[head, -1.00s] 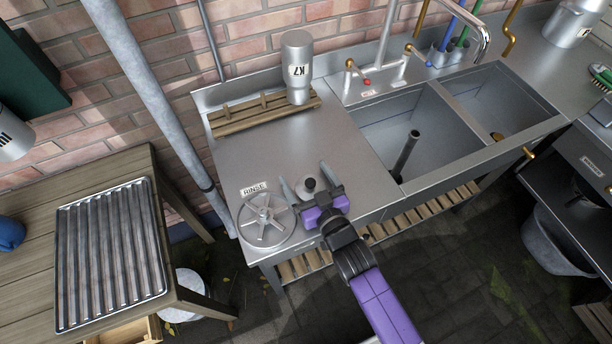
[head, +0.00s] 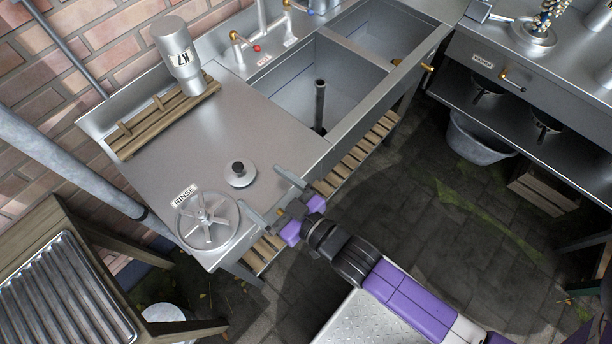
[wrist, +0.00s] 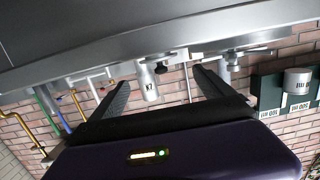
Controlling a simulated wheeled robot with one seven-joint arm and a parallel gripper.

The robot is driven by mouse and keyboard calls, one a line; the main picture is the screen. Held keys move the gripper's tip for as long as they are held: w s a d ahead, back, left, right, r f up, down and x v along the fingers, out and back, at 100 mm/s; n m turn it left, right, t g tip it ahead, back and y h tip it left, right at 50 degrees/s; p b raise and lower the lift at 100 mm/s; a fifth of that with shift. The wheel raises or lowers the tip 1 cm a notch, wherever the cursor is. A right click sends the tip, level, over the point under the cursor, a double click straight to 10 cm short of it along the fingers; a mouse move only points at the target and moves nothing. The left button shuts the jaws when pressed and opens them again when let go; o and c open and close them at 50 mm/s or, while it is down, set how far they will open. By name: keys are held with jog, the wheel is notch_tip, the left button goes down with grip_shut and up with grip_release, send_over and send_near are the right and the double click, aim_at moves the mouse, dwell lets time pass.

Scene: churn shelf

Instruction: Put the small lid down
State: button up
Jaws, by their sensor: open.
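The small lid (head: 240,173) is a round metal disc with a black knob. It lies flat on the steel drainboard (head: 190,140) in the head view, to the upper right of the spoked wheel-like rinse piece (head: 207,222). Its dark knob also shows in the wrist view (wrist: 161,69), past the counter edge. My gripper (head: 268,196) is open and empty, at the front edge of the drainboard, apart from the lid. Its two fingers (wrist: 160,95) are spread in the wrist view.
A can marked K7 (head: 180,58) leans or stands by the wooden rack (head: 165,118) at the back. The sink basins (head: 318,85) lie to the right. A ribbed tray (head: 60,290) is on the wooden table at lower left. A bucket (head: 478,138) stands under the right counter.

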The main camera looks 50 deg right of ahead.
jog(key=shift+s, duration=0.1)
jog(key=s+d+r, duration=0.1)
jog(key=s+r, duration=0.3)
jog(key=s, duration=1)
jog(key=shift+g, duration=0.4)
jog(key=shift+o, duration=0.4)
jog(key=s+d+r, duration=0.2)
jog(key=s+r, duration=0.6)
jog(key=shift+s+r+g, duration=0.15)
jog(key=shift+s+g, duration=0.15)
